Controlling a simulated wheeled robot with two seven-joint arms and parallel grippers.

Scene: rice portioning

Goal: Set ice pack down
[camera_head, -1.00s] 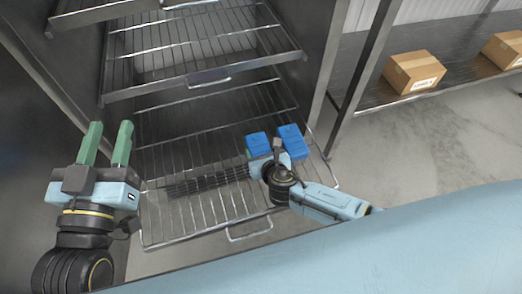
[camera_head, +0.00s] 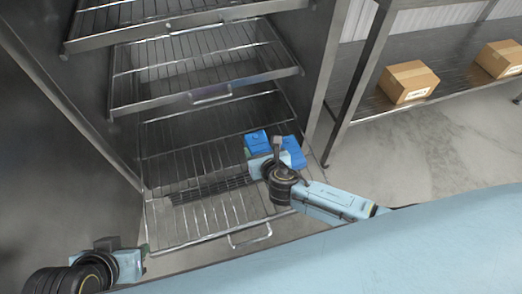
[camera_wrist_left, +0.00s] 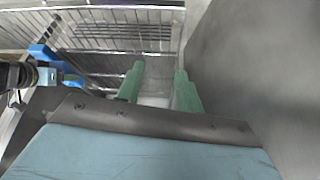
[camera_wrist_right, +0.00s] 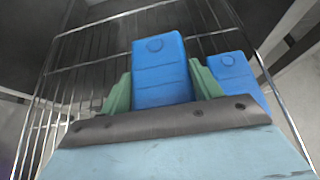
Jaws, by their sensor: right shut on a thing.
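One blue ice pack (camera_head: 257,142) is between the green fingers of my right gripper (camera_head: 254,155), at the right part of the lowest pulled-out wire rack (camera_head: 178,234). In the right wrist view this pack (camera_wrist_right: 162,72) stands up between the two fingers (camera_wrist_right: 160,92). A second blue ice pack (camera_head: 293,152) is just to its right; it also shows in the right wrist view (camera_wrist_right: 236,76). I cannot tell whether the held pack touches the rack. My left gripper (camera_wrist_left: 158,85) is open and empty, low at the left in the head view.
More wire racks (camera_head: 205,92) are pulled out above in the metal cabinet. Cardboard boxes (camera_head: 408,82) sit on a metal shelf at the right. The left and middle of the lowest rack are clear. A light blue surface (camera_head: 400,250) fills the lower right.

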